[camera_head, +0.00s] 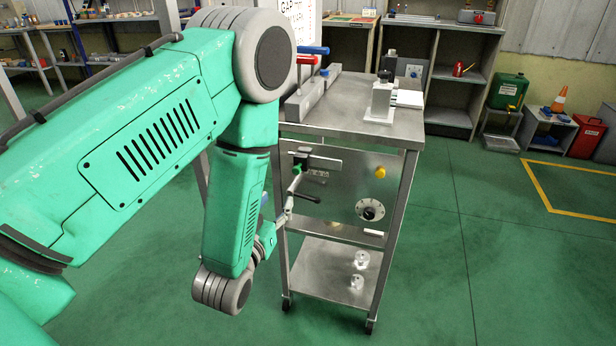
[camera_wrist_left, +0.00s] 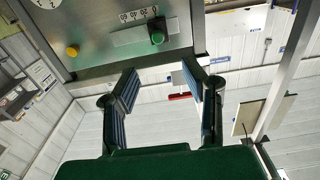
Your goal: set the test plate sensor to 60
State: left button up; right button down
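My left gripper (camera_head: 302,190) is in front of the panel, below the knob. Its fingers (camera_wrist_left: 165,80) are apart and empty. My right gripper is out of view.
The cart's top (camera_head: 345,112) holds a grey block, red and blue handles and a white fixture (camera_head: 380,98). White pieces stand on its lower shelf (camera_head: 325,278). Shelves line the back wall. The floor right of the cart is clear.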

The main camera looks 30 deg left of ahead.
aim_at(294, 172)
pick_arm(q)
jog(key=x, duration=0.3)
jog(key=b+x, duration=0.1)
jog(key=x, duration=0.3)
jog(key=b+x, duration=0.1)
jog(key=x, duration=0.2)
jog(key=shift+w+d, duration=0.3)
jog(key=shift+w, duration=0.2)
jog(key=shift+w+a, duration=0.15)
jog(key=shift+w, duration=0.15)
jog(key=shift+w+a, duration=0.15)
jog(key=shift+a, duration=0.15)
